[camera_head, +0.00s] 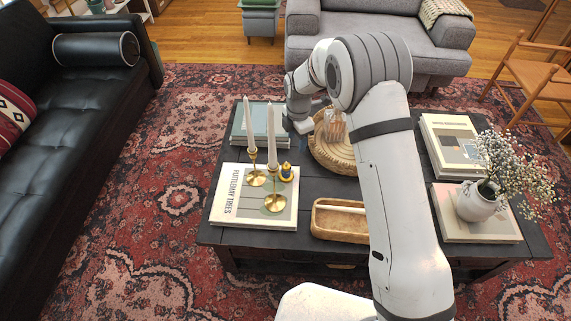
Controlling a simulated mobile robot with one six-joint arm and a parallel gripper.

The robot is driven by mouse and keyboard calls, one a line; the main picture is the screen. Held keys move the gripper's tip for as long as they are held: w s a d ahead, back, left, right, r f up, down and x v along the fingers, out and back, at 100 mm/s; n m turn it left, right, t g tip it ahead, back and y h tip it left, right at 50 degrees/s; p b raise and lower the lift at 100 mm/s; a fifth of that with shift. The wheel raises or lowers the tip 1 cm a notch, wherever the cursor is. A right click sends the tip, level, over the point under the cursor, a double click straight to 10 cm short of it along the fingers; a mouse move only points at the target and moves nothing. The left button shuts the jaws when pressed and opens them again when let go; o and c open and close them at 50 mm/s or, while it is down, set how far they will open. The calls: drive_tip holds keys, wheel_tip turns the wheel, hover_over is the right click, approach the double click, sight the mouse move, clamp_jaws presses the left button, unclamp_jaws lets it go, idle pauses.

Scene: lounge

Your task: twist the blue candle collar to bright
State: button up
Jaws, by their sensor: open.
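A small yellow candle with a blue collar (286,176) stands on the light book (232,214) at the front left of the dark coffee table. My gripper (291,123) is at the end of my white arm, over the back left part of the table. It is open, and I see nothing between its fingers. It is behind and apart from the blue collar.
A round wood slab (336,156) carries a glass object (335,124) close to my gripper. A wooden tray (335,224) lies at the front. Books and a white flower vase (478,203) stand at the right. A black sofa (80,130) is at the left.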

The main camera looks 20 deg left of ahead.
sight(286, 165)
drive_tip(key=a+f, duration=0.1)
drive_tip(key=a+f+n, duration=0.1)
drive_tip(key=f, duration=0.1)
drive_tip(key=a+f+n, duration=0.1)
drive_tip(key=f, duration=0.1)
drive_tip(key=shift+s+a+f, duration=0.15)
drive_tip(key=shift+f, duration=0.05)
wheel_tip(286, 165, down, 8)
drive_tip(key=shift+r, duration=0.2)
drive_tip(key=shift+c, duration=0.2)
drive_tip(key=c, duration=0.9)
drive_tip(key=shift+c, duration=0.2)
